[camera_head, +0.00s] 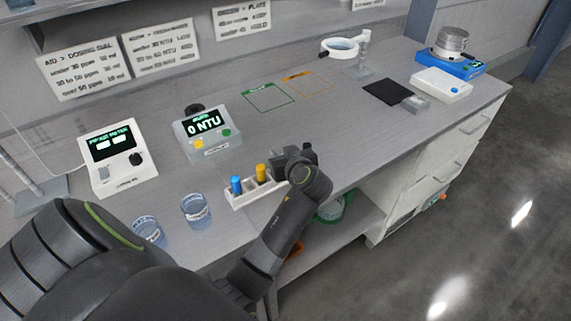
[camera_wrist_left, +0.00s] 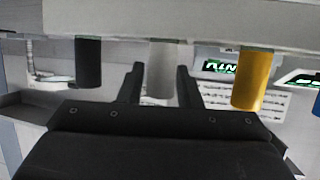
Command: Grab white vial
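A white vial rack (camera_head: 243,197) stands near the bench's front edge, holding a blue-capped vial (camera_head: 236,185) and a yellow vial (camera_head: 261,172). My left gripper (camera_head: 284,163) is at the rack's right end and hides what stands there. In the left wrist view, the picture is upside down and the white vial (camera_wrist_left: 162,70) shows between the two fingers of my left gripper (camera_wrist_left: 163,82). The fingers are open, one on each side of the vial, with small gaps visible. A black vial (camera_wrist_left: 88,62) and the yellow vial (camera_wrist_left: 252,80) flank them. My right gripper is out of view.
Two beakers (camera_head: 195,209) (camera_head: 147,229) stand left of the rack. A turbidity meter (camera_head: 208,138) reading 0 NTU and a white meter (camera_head: 119,160) stand behind. Green (camera_head: 268,97) and orange (camera_head: 307,84) outlined squares and a black pad (camera_head: 388,92) lie farther right. Bench between them is clear.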

